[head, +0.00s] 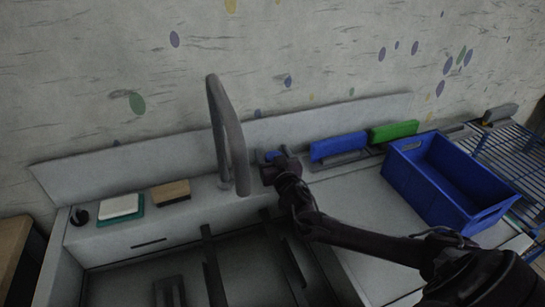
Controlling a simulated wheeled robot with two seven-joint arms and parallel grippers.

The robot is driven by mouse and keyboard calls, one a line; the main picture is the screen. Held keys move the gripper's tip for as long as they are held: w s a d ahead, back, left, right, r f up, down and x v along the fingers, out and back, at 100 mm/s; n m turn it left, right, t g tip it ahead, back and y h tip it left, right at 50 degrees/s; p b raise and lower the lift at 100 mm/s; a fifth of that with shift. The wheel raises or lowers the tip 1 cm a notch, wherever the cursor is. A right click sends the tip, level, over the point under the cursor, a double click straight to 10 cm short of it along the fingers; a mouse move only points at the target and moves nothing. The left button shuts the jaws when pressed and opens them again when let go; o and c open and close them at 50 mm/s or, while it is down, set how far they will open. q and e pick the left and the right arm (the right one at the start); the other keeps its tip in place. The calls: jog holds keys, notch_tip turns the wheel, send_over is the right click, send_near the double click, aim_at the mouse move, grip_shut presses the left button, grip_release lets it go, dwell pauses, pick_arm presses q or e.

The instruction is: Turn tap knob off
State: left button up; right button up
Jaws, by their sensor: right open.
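The grey tap (232,140) stands at the back of the sink, its tall spout bent over toward the basin. A small blue part (272,155), seemingly the tap knob, shows just right of the spout. My right gripper (269,165) is open at this blue part. It covers much of the blue part, so I cannot tell whether the fingers are around it or only beside it, or how the knob is turned. No water stream is visible under the spout. My left gripper is not in view.
A white and teal sponge (120,207) and a brown block (171,192) lie on the ledge to the left. Blue (338,147) and green (394,131) brushes lie along the back right. A blue crate (440,180) stands at the right beside a wire rack (505,150). Dark bars cross the basin.

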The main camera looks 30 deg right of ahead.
jog(key=c, duration=1)
jog(key=shift+o, duration=0.2)
jog(key=shift+d+f+m+g+h+b, duration=0.1)
jog(key=shift+m+g+h+b, duration=0.3)
jog(key=shift+m+h, duration=0.75)
jog(key=shift+d+m+g+h, duration=0.2)
jog(key=shift+g+h, duration=0.3)
jog(key=shift+h, duration=0.35)
jog(key=o, duration=1)
jog(key=shift+c, duration=0.2)
jog(key=shift+a, duration=0.1)
